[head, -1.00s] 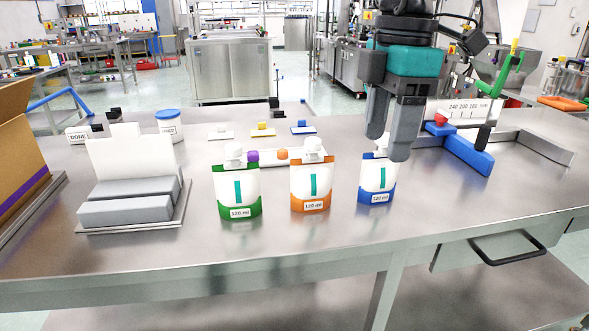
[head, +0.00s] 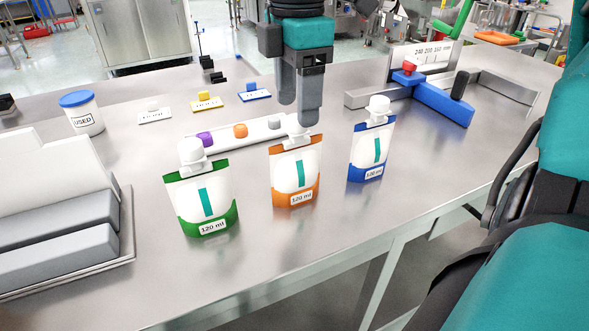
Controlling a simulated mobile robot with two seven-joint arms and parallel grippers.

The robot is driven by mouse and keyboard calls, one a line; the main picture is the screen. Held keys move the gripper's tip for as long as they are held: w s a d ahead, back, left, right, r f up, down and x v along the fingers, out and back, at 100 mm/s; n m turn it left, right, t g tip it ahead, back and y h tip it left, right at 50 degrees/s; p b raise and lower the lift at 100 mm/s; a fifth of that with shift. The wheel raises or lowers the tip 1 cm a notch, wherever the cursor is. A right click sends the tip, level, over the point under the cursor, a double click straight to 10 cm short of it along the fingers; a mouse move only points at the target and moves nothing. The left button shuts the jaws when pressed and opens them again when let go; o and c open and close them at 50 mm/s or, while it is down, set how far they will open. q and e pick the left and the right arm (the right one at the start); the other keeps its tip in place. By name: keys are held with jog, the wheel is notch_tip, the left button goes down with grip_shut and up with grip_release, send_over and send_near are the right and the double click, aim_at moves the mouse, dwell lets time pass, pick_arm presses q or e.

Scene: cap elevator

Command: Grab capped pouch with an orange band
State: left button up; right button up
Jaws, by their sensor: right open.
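The orange-banded pouch (head: 296,175) stands upright on the steel table between two others, with a white cap on top, partly hidden by my gripper. My right gripper (head: 298,112) points down with its fingers at the height of that cap, in the picture over and just behind it. I cannot tell whether it touches the cap. It is open and holds nothing that I can see. A green-banded pouch (head: 203,200) stands to the left and a blue-banded pouch (head: 371,152) to the right, both white-capped and upright. My left gripper is not in view.
A pale strip with a purple cap (head: 205,139) and an orange cap (head: 240,131) lies behind the pouches. A blue-lidded jar (head: 82,113) stands at the left. A blue fixture (head: 442,102) lies at the back right.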

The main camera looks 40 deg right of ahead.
aim_at(296, 140)
notch_tip(296, 140, down, 7)
jog(key=shift+s+a+f, duration=0.1)
jog(key=shift+s, duration=0.05)
jog(key=shift+c, duration=0.5)
grip_shut()
dwell(0.4)
